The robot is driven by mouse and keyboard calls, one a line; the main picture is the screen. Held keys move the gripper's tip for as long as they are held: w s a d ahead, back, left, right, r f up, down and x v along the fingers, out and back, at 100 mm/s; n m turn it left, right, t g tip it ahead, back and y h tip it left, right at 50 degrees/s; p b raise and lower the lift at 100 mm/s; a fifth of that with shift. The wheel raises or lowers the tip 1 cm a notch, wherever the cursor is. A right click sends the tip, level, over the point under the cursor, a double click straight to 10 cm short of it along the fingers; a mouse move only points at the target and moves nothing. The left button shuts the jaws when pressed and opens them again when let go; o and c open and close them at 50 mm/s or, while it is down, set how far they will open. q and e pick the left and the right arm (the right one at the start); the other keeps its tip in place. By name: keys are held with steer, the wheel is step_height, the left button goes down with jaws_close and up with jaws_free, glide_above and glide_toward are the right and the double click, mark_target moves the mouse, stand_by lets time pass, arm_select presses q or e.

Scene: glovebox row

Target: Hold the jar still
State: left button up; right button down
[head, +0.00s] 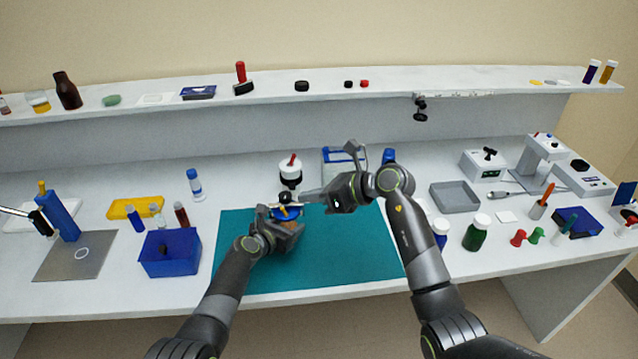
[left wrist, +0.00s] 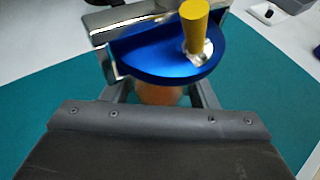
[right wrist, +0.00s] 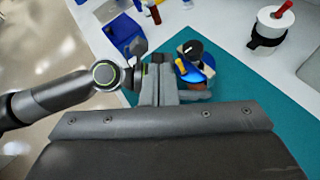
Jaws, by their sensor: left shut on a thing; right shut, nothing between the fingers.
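An orange-brown jar (left wrist: 160,95) sits between the fingers of my left gripper (head: 284,220), which is shut on it above the teal mat (head: 340,265). A blue rounded top piece (left wrist: 165,52) with a yellow peg (left wrist: 194,25) and a shiny metal bar covers most of the jar from above in the left wrist view. The jar also shows in the right wrist view (right wrist: 197,87), partly hidden. My right gripper (head: 306,197) is shut and empty, close beside the blue piece. I cannot tell whether it touches it.
A white pot with a black band and red stick (head: 290,172) stands just behind the grippers. A blue bin (head: 170,254) is left of the mat. Bottles, including a green one (head: 478,232), stand right of it. The mat's front is clear.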

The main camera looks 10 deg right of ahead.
step_height(320, 180, up, 5)
steer(key=s+d, duration=0.1)
steer(key=s, duration=0.1)
steer(key=shift+s+d+r, duration=0.2)
steer(key=shift+s+d, duration=0.05)
steer(key=shift+d, duration=0.1)
arm_select(q)
steer(key=o, duration=1.3)
